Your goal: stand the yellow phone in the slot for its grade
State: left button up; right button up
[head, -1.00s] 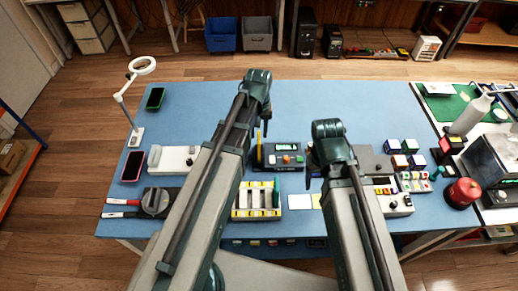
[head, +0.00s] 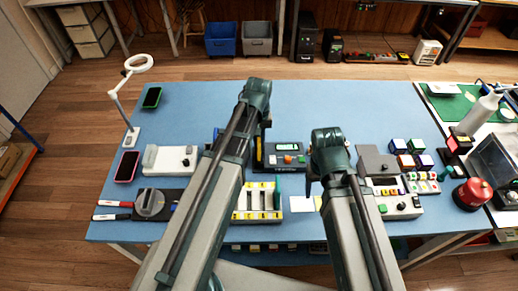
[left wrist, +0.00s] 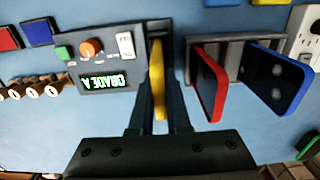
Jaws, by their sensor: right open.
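The yellow phone (left wrist: 157,75) stands on edge at the side of the grading device (left wrist: 105,60), whose screen reads GRADE A upside down in the left wrist view. In the head view the device (head: 284,160) lies between my arms, with a sliver of the yellow phone (head: 259,148) beside it. My left gripper (left wrist: 160,95) has its fingers on both sides of the phone, closed on it. A grey slotted rack (left wrist: 232,50) holds a red phone (left wrist: 209,85) and a blue phone (left wrist: 278,78). My right gripper (head: 313,183) is open and empty right of the device.
A cream tray (head: 257,216) with several slots lies in front of the device.

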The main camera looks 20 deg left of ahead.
pick_arm(q)
grip_shut()
jog(key=shift+r, duration=0.15)
jog(key=shift+r+p, duration=1)
jog(key=shift+p, duration=0.15)
jog(key=shift+r+p, duration=1.2)
jog(key=shift+s, duration=0.1)
